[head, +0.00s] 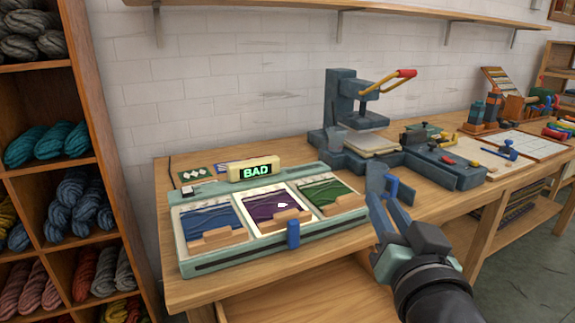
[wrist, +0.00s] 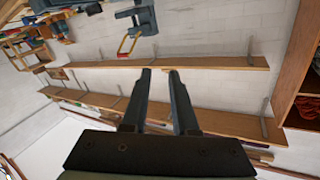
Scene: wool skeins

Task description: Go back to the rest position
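My gripper (head: 390,178) is in the right half of the head view, raised in front of the workbench (head: 240,287). In the wrist view my gripper (wrist: 160,72) shows two dark fingers with a gap between them and nothing in the gap. It is clear of the swatch tray (head: 190,262), which lies to its left. The bench press (head: 345,105) with a red-tipped handle stands behind my gripper.
A wooden cubby (head: 100,120) of wool skeins stands at the left. A shelf (head: 250,6) runs along the wall above. Tools and a white gridded board (head: 525,145) lie on the bench at the right. Open floor (head: 535,255) shows at the lower right.

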